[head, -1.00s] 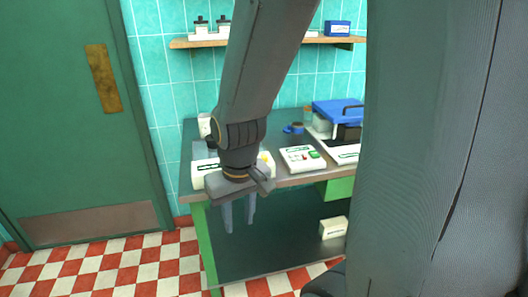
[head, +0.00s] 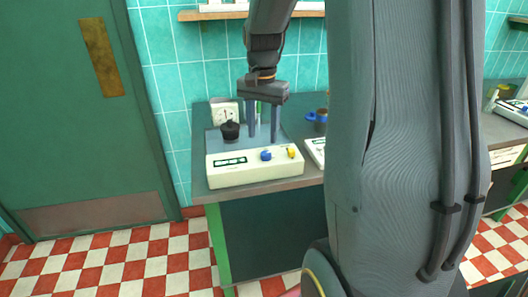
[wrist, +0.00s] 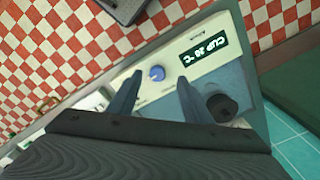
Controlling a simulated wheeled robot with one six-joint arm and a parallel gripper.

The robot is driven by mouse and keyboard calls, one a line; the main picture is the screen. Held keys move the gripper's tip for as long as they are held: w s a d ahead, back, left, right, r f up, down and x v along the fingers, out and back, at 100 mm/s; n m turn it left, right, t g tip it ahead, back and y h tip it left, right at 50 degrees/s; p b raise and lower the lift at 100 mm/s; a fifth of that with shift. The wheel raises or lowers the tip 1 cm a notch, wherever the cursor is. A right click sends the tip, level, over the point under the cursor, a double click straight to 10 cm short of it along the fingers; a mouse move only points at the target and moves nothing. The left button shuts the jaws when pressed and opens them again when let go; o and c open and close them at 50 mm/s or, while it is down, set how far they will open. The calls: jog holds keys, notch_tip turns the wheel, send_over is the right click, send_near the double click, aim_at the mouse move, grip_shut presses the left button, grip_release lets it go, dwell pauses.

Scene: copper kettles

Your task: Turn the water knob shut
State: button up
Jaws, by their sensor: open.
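A white device (head: 245,173) with a dark display sits on the left end of the bench. Its sloped front carries a blue knob (head: 266,155) and, to the right, a yellow knob (head: 291,152). Labels are too small to tell which one is for water. My gripper (head: 263,138) is open, fingers pointing down, above and behind the front panel. In the wrist view, the blue knob (wrist: 157,73) shows between the two fingertips (wrist: 160,77), with no visible contact. The yellow knob is not clear there.
A black capped part (head: 230,130) stands on the device behind the panel, left of my fingers. A round dial (head: 225,115) is behind it. A blue item (head: 316,118) lies to the right. A shelf (head: 215,15) is above; a green door (head: 75,120) is left.

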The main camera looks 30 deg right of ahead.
aim_at(266, 153)
jog(key=shift+w+d+r+m, duration=0.1)
jog(key=shift+w+d+m, duration=0.3)
jog(key=shift+d, duration=0.35)
jog(key=shift+d+f, duration=0.15)
jog(key=shift+f, duration=0.05)
jog(key=shift+f+p, duration=0.75)
jog(key=shift+f, duration=2.8)
jog(key=c, duration=1.1)
jog(key=shift+o, duration=0.2)
